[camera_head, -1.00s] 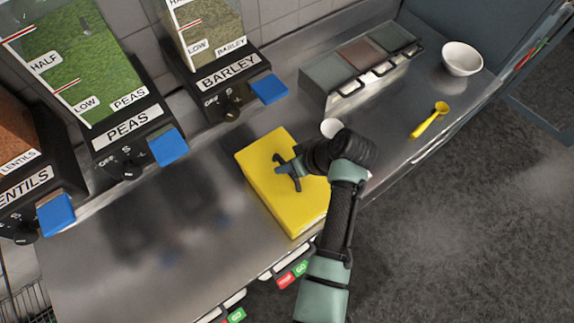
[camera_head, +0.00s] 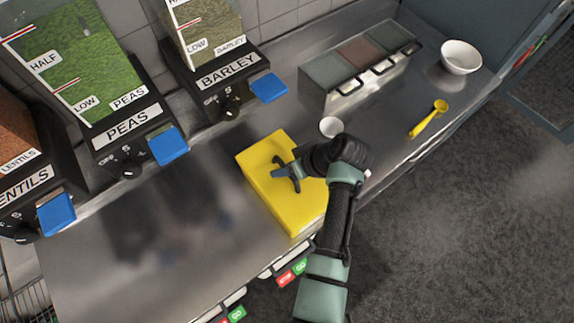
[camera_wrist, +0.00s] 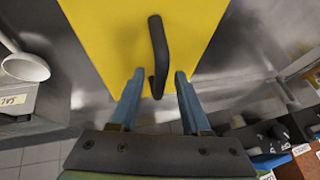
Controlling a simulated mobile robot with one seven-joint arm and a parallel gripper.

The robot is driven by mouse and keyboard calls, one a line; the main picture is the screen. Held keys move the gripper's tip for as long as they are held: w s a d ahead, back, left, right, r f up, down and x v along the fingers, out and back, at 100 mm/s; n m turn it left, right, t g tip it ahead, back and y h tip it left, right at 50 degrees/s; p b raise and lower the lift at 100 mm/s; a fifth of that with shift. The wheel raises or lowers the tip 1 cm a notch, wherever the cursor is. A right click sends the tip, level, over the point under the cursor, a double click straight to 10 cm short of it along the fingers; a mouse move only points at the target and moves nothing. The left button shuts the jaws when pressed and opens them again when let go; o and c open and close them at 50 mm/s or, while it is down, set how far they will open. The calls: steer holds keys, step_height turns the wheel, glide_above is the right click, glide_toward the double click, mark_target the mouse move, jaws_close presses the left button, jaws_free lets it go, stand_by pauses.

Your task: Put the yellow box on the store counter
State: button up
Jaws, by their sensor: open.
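The yellow box (camera_head: 287,205) lies on the steel counter (camera_head: 190,270), near its front edge. In the wrist view the yellow box (camera_wrist: 110,30) fills the upper middle and has a dark curved handle (camera_wrist: 157,55) on its face. My gripper (camera_head: 287,173) is over the box in the head view. In the wrist view my gripper (camera_wrist: 155,85) is open, with one blue finger on each side of the handle's lower end. Nothing is held between the fingers. I cannot tell whether they touch the box. My arm hides the box's right edge.
PEAS (camera_head: 127,135) and BARLEY (camera_head: 228,75) dispensers with blue flaps line the wall. The counter left of the box is clear.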

steer(key=shift+r, duration=0.2)
steer(key=b+v, duration=0.2)
steer(key=v, duration=1)
steer(key=w+r+m+t+h, duration=0.15)
steer(key=w+r+t, duration=0.4)
steer(key=r, duration=0.75)
steer(key=w+r+m+t+h, duration=0.1)
steer(key=w+r+t+h, duration=0.35)
steer(key=r, duration=0.75)
steer(key=s+a+r+m+t, duration=0.1)
steer(key=a+r+m+t, duration=0.15)
steer(key=r+t, duration=0.95)
steer(key=s+a+r+t, duration=0.1)
steer(key=s+r, duration=0.5)
steer(key=r, duration=0.4)
steer(key=s+a+r+m+t, duration=0.1)
steer(key=s+a+r, duration=0.1)
steer(key=s+r, duration=0.5)
step_height(320, 180, up, 3)
steer(key=shift+r+m, duration=0.2)
steer(key=shift+m, duration=0.1)
